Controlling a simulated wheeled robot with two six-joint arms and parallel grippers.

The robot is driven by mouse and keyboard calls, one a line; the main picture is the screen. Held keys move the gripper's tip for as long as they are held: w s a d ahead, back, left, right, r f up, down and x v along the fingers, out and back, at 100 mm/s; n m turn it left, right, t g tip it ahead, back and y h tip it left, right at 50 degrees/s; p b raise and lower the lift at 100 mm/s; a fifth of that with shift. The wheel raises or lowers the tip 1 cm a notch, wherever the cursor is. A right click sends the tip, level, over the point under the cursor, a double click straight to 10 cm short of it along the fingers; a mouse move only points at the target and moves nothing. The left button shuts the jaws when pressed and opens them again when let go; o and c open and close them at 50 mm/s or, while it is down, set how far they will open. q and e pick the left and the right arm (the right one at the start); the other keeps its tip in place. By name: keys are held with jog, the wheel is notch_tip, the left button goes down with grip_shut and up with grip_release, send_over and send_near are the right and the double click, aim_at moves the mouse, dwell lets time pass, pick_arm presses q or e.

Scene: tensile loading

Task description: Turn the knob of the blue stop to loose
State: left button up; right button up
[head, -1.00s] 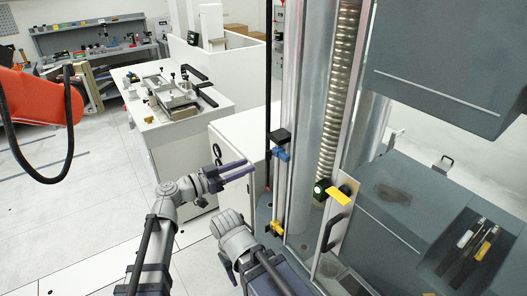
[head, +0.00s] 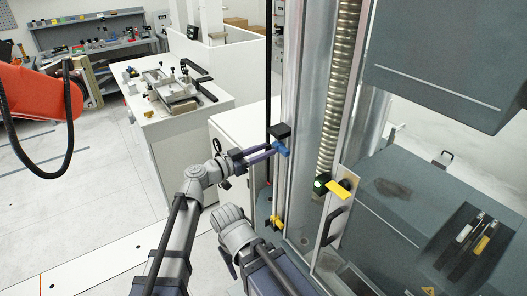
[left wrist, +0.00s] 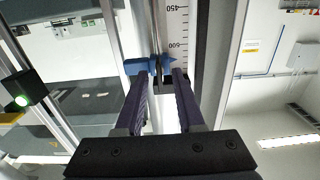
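The blue stop (head: 282,149) sits on the upright black rod beside the machine column, just below a black block. It also shows in the left wrist view (left wrist: 136,67), with a blue pointed part (left wrist: 168,63) against a ruler scale near the 500 mark. My left gripper (head: 268,151) reaches in from the left, its tips close to the stop. In the left wrist view the fingers (left wrist: 161,78) are apart, with the rod and part of the stop between or just beyond the tips. Contact cannot be told. The knob is not clearly visible.
A yellow stop (head: 277,222) is lower on the rod. A yellow tag (head: 338,190) and a green-lit black box (head: 321,184) are on the machine to the right. A white cabinet (head: 232,135) stands behind my left gripper.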

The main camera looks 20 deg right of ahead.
pick_arm(q)
grip_shut()
dwell(0.6)
